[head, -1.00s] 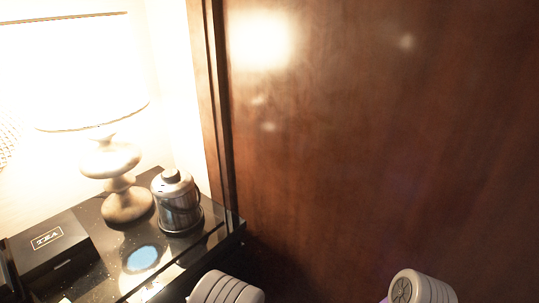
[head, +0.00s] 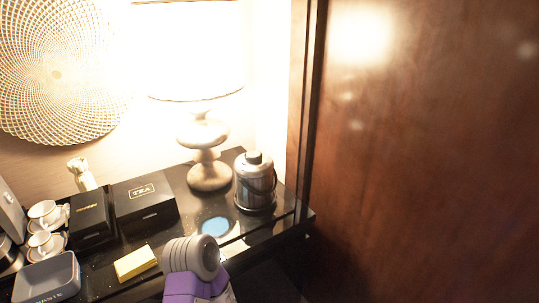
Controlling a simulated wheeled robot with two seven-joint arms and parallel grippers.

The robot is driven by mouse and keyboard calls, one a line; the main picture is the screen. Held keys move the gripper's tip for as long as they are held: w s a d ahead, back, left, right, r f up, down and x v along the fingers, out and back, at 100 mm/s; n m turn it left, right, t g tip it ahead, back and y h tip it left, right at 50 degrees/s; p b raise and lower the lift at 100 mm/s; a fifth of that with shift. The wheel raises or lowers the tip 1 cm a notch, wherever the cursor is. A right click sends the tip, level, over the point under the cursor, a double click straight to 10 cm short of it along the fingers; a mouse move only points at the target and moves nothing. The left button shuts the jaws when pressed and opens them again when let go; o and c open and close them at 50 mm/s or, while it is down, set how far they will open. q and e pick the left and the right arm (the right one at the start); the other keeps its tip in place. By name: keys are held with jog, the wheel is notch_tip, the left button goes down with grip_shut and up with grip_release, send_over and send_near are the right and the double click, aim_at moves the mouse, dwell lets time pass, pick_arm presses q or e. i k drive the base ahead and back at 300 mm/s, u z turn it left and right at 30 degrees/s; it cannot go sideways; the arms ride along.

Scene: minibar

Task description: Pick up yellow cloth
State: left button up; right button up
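The yellow cloth (head: 136,262) lies folded flat on the black counter (head: 110,274), near its front, between a grey bin and my arm. Part of my arm, grey and ribbed with a purple section, shows at the bottom centre, just right of the cloth. I cannot tell which arm it is. No fingertips of either gripper show in the head view.
A grey bin (head: 48,278) stands left of the cloth. Behind are a black tea box (head: 145,203), another black box (head: 90,218), cups, a lamp (head: 208,150) and a metal ice bucket (head: 255,185). A blue disc (head: 215,226) lies right. A wooden panel (head: 430,150) rises at right.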

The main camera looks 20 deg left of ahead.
aim_at(139, 261)
jog(key=u, duration=1.6)
jog(key=i, duration=0.25)
jog(key=u, duration=0.45)
